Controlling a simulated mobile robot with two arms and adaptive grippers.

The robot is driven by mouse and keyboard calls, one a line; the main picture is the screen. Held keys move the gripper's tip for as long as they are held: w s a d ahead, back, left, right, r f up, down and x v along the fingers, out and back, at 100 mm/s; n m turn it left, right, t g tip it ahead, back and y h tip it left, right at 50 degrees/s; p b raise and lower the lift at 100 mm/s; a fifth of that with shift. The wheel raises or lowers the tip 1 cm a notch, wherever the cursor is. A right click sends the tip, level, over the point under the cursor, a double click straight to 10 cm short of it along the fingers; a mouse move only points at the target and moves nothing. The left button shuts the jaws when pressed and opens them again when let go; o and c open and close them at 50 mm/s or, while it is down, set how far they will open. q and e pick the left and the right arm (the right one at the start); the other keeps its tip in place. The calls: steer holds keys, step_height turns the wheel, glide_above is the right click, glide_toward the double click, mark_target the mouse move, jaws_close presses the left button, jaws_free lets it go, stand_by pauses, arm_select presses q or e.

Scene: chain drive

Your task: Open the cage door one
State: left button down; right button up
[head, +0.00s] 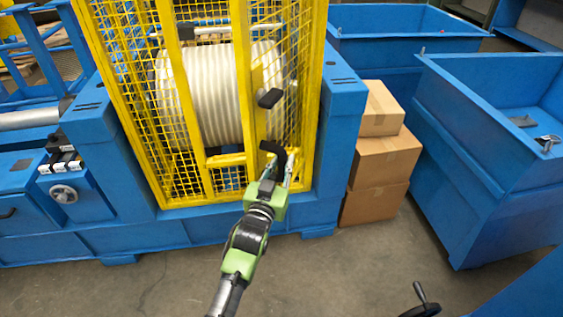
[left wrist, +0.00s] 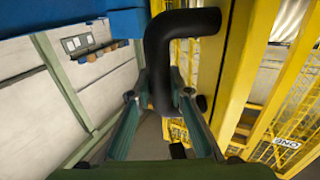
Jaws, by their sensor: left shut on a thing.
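The yellow mesh cage (head: 222,100) stands around a large ribbed drum (head: 205,95). Its door has a black bent handle (head: 272,148) low on the right side. My left gripper (head: 277,172) is at this handle, in front of the cage. In the left wrist view, the black handle (left wrist: 180,22) runs down between the two fingers, and the gripper (left wrist: 164,98) is shut on it. A label reading "ONE" (left wrist: 287,143) shows upside down on the yellow cage there. I cannot tell whether the door stands slightly ajar. My right gripper is not in view.
A second black handle (head: 269,98) sits higher on the cage. Stacked cardboard boxes (head: 382,160) stand right of the blue machine frame (head: 342,105). Large blue bins (head: 480,150) fill the right. A black crank (head: 422,299) shows at the bottom. Grey floor lies open in front.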

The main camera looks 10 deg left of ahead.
arm_select(q)
steer(key=shift+d+r, duration=0.15)
steer(key=shift+d, duration=0.05)
steer(key=c, duration=1.9)
jaws_free()
steer(key=s, duration=0.4)
steer(key=s+a, duration=0.1)
steer(key=s, duration=0.7)
steer(key=shift+a, duration=0.35)
